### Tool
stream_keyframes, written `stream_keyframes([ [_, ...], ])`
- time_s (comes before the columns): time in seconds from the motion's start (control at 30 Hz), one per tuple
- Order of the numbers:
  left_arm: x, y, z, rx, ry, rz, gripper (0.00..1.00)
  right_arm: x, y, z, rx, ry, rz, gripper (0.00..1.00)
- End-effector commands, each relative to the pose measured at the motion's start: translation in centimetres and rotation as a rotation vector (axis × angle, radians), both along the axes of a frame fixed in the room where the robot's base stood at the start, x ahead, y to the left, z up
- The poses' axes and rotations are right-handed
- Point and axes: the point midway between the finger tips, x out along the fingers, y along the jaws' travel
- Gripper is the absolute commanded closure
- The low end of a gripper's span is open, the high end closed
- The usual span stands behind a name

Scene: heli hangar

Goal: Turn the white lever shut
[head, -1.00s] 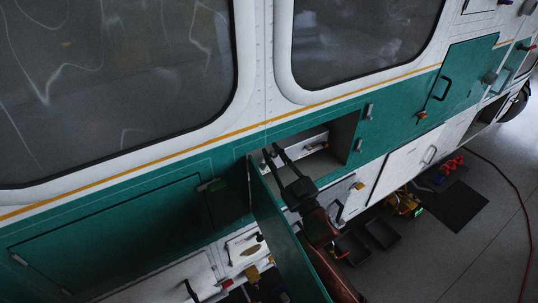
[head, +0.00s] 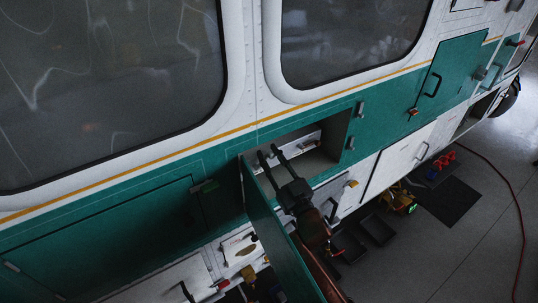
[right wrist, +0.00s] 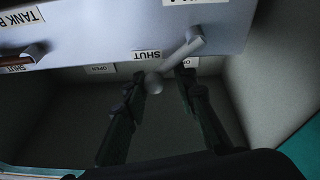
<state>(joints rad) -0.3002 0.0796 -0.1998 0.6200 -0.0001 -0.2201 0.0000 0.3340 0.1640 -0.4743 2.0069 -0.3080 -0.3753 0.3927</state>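The white lever (right wrist: 187,46) shows in the right wrist view on a pale panel (right wrist: 110,35), slanting beside an upside-down SHUT label. In the head view my right gripper (head: 269,154) reaches into the open compartment (head: 333,140) in the green side of the helicopter. The lever is too small to make out there. My left gripper is not in view.
A second lever with a reddish-brown handle (right wrist: 24,57) is at the panel's left. OPEN labels (right wrist: 122,68) sit below the panel edge. The open green door (head: 272,235) hangs close beside my right arm. Compartment walls (right wrist: 275,75) enclose the gripper. Trays and tools lie below.

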Motion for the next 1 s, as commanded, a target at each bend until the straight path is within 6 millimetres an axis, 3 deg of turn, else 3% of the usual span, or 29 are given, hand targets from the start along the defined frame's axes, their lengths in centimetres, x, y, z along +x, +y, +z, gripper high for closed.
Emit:
stream_keyframes([
  [0.47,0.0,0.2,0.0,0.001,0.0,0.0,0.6,-1.1,-0.4,0.2,0.005,-0.01,0.004,0.68],
  [1.0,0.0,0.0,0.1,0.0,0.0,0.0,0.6,-9.2,-4.8,-3.0,0.003,-0.007,0.003,0.68],
])
